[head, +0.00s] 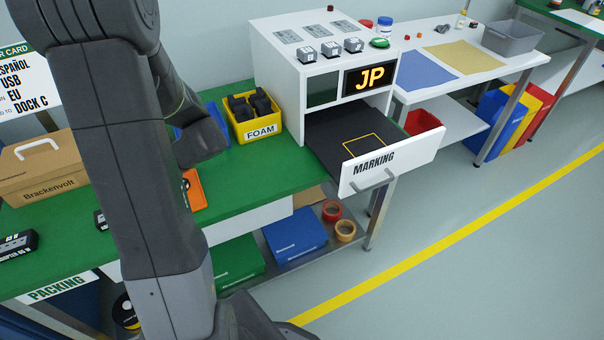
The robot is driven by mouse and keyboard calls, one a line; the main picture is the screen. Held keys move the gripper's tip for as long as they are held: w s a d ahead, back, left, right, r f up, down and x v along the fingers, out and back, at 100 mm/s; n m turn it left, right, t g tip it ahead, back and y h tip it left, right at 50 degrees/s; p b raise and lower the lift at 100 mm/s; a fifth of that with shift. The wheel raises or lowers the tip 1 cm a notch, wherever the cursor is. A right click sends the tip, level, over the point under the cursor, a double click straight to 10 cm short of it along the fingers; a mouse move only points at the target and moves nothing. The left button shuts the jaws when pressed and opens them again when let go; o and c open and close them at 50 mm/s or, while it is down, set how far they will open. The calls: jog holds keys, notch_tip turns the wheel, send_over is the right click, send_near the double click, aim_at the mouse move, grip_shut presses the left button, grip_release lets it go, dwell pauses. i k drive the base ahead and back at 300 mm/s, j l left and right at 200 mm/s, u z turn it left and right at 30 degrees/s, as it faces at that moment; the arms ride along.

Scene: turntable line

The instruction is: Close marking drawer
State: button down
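The marking drawer (385,165) is pulled out from the white marking machine (282,75) on the right end of the green bench. Its white front is labelled MARKING and has a grey bar handle (374,183). The dark drawer floor (335,130) shows a yellow square outline and looks empty. The machine's display (370,77) reads JP in yellow. My dark grey arm stands in the left of the head view, well left of the drawer. My gripper cannot be made out.
A yellow FOAM bin (253,127) with black pieces stands left of the machine. An orange item (193,190) and a Brackenvolt carton (40,165) are on the green bench (270,178). Tape rolls and boxes sit on the shelf below. The floor (440,220) before the drawer is clear.

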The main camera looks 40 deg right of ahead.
aim_at(362, 152)
jog(key=k+z, duration=0.25)
jog(key=z, duration=0.15)
jog(key=k+l+z, duration=0.1)
jog(key=z, duration=0.7)
jog(key=i+z, duration=0.1)
jog(key=z, duration=0.65)
jog(key=i+j+z, duration=0.1)
jog(key=z, duration=0.25)
